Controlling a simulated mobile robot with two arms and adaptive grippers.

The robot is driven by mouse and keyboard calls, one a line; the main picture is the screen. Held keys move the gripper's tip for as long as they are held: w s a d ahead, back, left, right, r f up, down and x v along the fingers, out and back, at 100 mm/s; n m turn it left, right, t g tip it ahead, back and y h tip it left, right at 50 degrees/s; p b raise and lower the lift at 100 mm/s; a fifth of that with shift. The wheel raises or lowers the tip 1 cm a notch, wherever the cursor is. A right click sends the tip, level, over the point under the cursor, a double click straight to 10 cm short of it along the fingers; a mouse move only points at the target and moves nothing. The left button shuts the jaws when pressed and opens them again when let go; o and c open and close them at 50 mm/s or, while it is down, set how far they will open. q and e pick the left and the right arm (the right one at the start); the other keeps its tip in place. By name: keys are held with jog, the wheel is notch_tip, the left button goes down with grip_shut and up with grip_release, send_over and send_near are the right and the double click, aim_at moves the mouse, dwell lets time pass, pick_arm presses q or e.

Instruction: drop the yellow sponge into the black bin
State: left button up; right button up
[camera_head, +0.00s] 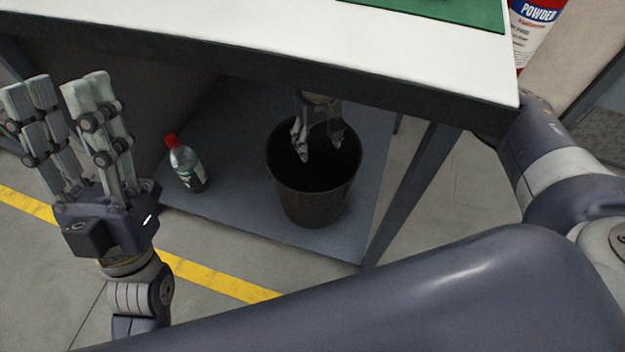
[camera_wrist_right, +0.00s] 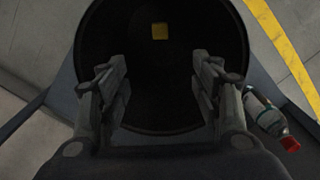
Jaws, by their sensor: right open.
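The black bin (camera_head: 313,195) stands upright on the grey lower shelf under the table. The yellow sponge (camera_wrist_right: 159,32) lies inside the bin in the right wrist view; in the head view it cannot be seen in the dark interior. My right gripper (camera_head: 320,150) is open and empty, pointing down at the bin's mouth under the table edge. It also shows in the right wrist view (camera_wrist_right: 160,95), its fingers apart over the bin opening. My left gripper (camera_head: 70,95) is at the far left, fingers pointing up and spread apart, with nothing between them.
A bottle with a red cap (camera_head: 186,165) stands on the shelf (camera_head: 240,215) left of the bin. The white tabletop (camera_head: 300,35) overhangs the bin, with a green mat (camera_head: 450,12) on it. A table leg (camera_head: 410,190) stands right of the bin.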

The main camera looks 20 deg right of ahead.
jog(key=shift+r, duration=2.25)
